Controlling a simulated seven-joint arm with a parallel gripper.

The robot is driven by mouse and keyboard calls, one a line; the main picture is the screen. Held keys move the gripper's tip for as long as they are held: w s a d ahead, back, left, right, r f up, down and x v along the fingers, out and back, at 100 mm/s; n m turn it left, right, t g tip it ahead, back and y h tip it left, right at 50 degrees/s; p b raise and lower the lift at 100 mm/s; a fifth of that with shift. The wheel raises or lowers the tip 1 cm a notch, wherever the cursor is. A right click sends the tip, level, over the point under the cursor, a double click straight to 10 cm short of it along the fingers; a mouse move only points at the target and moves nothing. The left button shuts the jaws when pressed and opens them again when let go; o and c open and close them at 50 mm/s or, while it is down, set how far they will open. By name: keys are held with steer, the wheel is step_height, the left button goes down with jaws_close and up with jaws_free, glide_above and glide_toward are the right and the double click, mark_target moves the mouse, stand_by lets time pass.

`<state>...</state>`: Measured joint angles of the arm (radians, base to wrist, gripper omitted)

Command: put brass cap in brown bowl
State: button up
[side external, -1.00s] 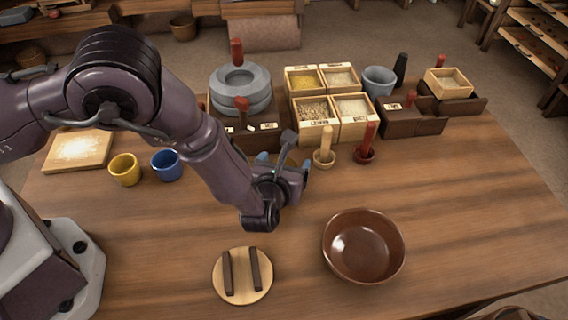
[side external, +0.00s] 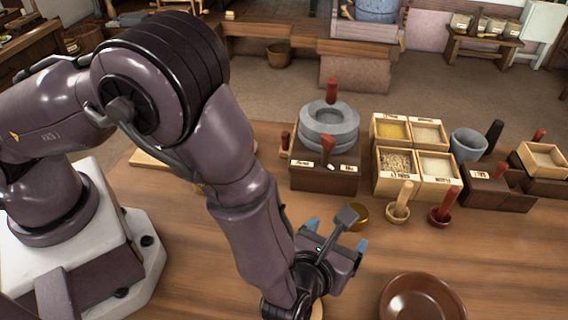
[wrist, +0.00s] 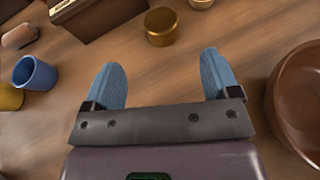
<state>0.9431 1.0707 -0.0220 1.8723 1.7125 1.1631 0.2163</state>
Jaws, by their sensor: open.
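The brass cap (side external: 358,215) is a short golden cylinder standing on the wooden table. In the wrist view the cap (wrist: 161,28) is beyond and roughly between my fingertips, apart from them. My gripper (side external: 338,236) is open and empty, with its blue fingers spread on the near side of the cap. The wrist view shows the gripper (wrist: 163,72) with bare table between its fingers. The brown bowl (side external: 420,299) is glossy and looks empty, cut off by the bottom edge. It also shows at the right of the wrist view (wrist: 299,92).
Wooden and red pestles in small holders (side external: 398,214) stand right of the cap. Behind are grain boxes (side external: 405,165), a stone quern (side external: 329,125) on a dark box and a grey mortar (side external: 468,144). A blue cup (wrist: 36,73) stands at left. Table between cap and bowl is clear.

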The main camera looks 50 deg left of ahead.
steer(key=s+a+r+n+g+y, duration=0.1)
steer(key=a+r+n+g+y, duration=0.2)
steer(key=a+r+n+g, duration=1)
steer(key=s+a+r+n+t+h, duration=0.5)
steer(key=s+a+r+n+h, duration=0.2)
steer(key=s+a+r+n, duration=0.4)
step_height(320, 180, up, 5)
steer(key=s+n, duration=0.2)
steer(key=n, duration=0.4)
steer(key=shift+s+f+h, duration=0.15)
steer(key=shift+s+h, duration=0.2)
steer(key=shift+h, duration=0.05)
steer(key=shift+o, duration=0.3)
steer(key=shift+s+d+r+n+t+h, duration=0.15)
steer(key=shift+s+r+n+t+h, duration=0.25)
steer(key=shift+n, duration=0.3)
steer(key=shift+s, duration=0.1)
